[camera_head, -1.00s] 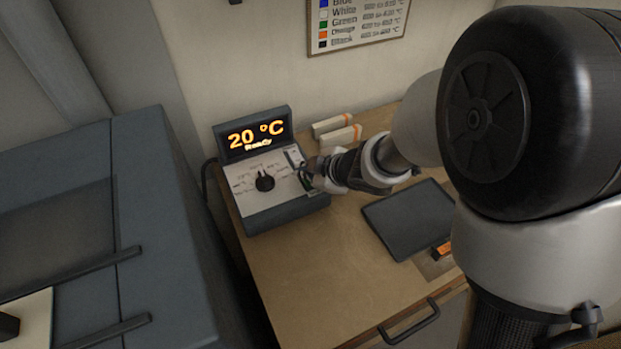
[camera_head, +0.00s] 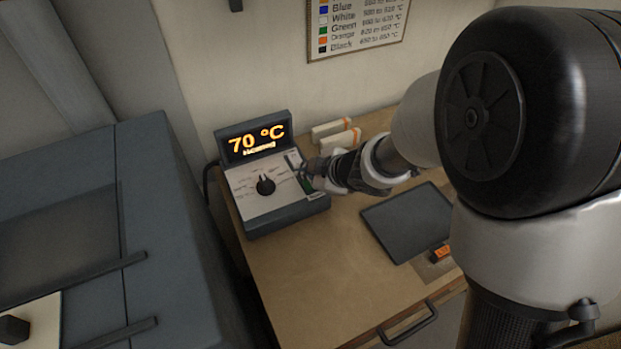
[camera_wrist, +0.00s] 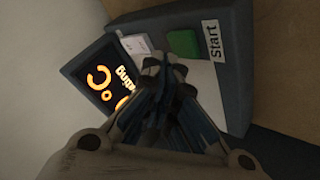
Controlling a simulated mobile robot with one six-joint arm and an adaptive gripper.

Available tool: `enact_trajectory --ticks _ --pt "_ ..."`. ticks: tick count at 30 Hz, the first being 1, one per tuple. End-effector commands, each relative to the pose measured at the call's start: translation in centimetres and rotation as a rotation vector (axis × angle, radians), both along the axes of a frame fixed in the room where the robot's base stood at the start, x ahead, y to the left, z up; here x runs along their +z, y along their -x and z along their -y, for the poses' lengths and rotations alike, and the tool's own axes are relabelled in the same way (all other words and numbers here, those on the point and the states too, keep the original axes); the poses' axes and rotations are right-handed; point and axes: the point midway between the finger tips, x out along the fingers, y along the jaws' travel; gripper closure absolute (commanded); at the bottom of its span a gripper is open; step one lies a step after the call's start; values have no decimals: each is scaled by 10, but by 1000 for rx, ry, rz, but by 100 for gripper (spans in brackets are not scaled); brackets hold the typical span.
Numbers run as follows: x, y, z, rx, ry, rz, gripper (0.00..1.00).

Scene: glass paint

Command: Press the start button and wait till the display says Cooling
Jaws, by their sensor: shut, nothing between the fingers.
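The control box (camera_head: 285,212) stands on the wooden bench.
A dark flat plate (camera_head: 408,222) lies on the bench (camera_head: 300,285) to the right. Pale blocks with orange bands (camera_head: 340,140) lie behind my gripper. A blue-grey cabinet (camera_head: 160,220) stands at left. A colour temperature chart (camera_head: 357,25) hangs on the wall.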

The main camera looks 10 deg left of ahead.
Motion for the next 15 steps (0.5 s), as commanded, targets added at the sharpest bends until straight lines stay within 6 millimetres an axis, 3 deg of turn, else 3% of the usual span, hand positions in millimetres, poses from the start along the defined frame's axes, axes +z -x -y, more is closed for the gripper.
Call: enact_trajectory --ticks 10,15 --pt "1 0 0 0 0 0 100" --pt "13 0 0 0 0 0 100"
